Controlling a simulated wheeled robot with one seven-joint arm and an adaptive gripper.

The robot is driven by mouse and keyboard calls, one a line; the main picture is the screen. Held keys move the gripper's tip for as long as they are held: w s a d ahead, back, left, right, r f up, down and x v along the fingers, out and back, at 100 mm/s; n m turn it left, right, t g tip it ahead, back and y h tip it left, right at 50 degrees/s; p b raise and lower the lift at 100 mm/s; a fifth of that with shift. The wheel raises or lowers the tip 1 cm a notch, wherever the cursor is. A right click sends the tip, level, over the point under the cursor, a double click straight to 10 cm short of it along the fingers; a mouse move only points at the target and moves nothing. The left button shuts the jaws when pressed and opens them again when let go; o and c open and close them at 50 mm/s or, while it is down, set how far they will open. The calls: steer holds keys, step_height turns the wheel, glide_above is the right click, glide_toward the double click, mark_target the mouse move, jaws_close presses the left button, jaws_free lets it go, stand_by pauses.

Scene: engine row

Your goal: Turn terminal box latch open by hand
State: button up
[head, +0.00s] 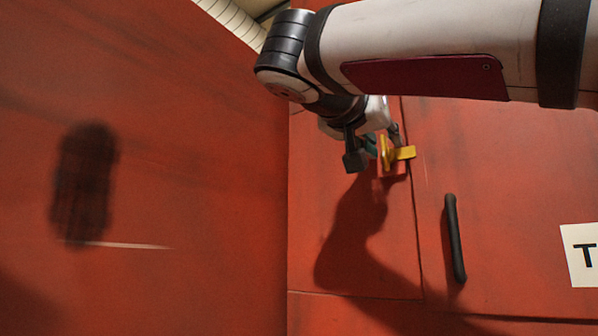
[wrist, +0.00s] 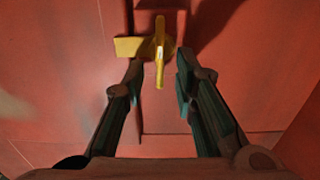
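The yellow latch (head: 397,153) sits on a small red block at the seam of the red terminal box door (head: 510,200). In the wrist view the latch (wrist: 158,50) has an upright fin and a flat arm that points left. My gripper (wrist: 157,72) is open, with one finger to the left of the fin and one to the right. The fin's lower end reaches between the fingertips, and I see no clear contact. In the head view my gripper (head: 372,152) is at the latch, partly hidden by my arm.
A black vertical handle (head: 455,238) is on the door to the right of the latch. A white label (head: 580,254) with a "T" is at the right edge. A large red wall (head: 150,180) stands close on the left.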

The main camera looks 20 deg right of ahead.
jaws_close()
steer(key=shift+w+a+f+n+p, duration=0.25)
steer(key=shift+n+p, duration=0.8)
steer(key=shift+n, duration=1.9)
steer(key=shift+w+a+f+n+p, duration=0.2)
steer(key=shift+n+p, duration=0.9)
steer(key=shift+n, duration=1.9)
steer(key=shift+w+a+f+n+p, duration=0.25)
steer(key=shift+n+p, duration=0.8)
steer(key=shift+n, duration=1.9)
steer(key=shift+d+f, duration=0.1)
steer(key=shift+d, duration=0.05)
